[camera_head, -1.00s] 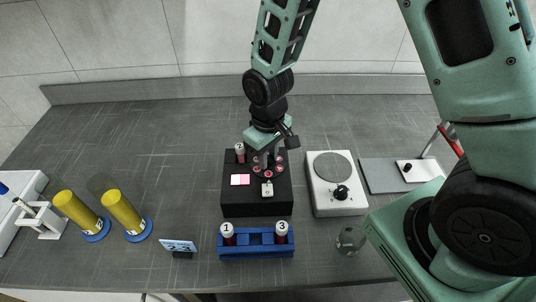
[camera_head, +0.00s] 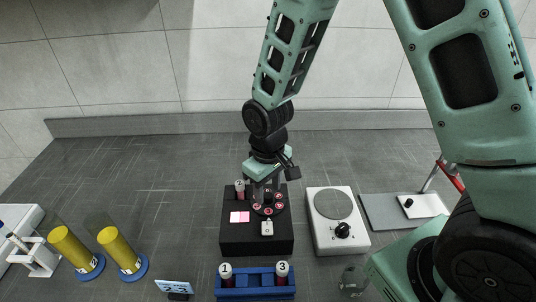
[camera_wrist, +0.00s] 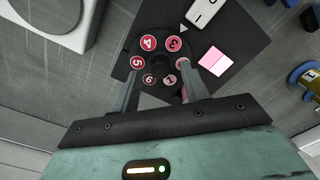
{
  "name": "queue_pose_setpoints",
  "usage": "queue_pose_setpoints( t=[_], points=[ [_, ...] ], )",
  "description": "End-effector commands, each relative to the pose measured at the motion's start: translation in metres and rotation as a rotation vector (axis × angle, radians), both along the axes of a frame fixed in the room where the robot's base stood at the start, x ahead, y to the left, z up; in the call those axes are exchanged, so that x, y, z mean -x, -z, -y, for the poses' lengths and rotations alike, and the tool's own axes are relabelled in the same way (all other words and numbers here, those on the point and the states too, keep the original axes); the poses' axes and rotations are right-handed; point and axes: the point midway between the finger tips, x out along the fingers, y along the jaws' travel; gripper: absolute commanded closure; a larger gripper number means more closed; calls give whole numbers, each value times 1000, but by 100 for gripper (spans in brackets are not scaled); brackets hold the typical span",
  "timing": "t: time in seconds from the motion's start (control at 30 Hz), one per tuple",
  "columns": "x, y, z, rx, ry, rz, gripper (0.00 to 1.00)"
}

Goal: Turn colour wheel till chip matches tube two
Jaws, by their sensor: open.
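The colour wheel (camera_wrist: 160,45) is a black disc with numbered red and pink chips around a dark hub. It sits on a black box (camera_head: 256,238), right of a pink two-part window (camera_head: 239,217), which the wrist view also shows (camera_wrist: 215,61). A white triangle by the wheel is nearest chip 3 (camera_wrist: 174,43). Tube two (camera_head: 240,190) stands upright at the box's back left, with a dark red lower part. My gripper (camera_wrist: 161,69) is open above the wheel, its fingers on either side of the hub. Contact cannot be told. The right finger partly hides a chip.
A blue rack (camera_head: 256,293) in front of the box holds tubes 1 and 3. A white device with a round plate (camera_head: 337,220) stands close on the right. Two yellow cylinders (camera_head: 121,249) and a small sign (camera_head: 174,286) are at left. A glass beaker (camera_head: 352,280) is front right.

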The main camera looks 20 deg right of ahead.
Motion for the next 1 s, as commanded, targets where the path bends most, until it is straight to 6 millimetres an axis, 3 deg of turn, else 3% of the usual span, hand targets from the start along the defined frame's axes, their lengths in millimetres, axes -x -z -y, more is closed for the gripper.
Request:
queue_pose_setpoints(
  t=[0.6,0.8,1.0],
  points=[
    [-1,-132,0,-1,-1,6,55],
    [0,-152,0,-1,0,3,55],
    [0,-156,0,0,0,1,55]
  ],
)
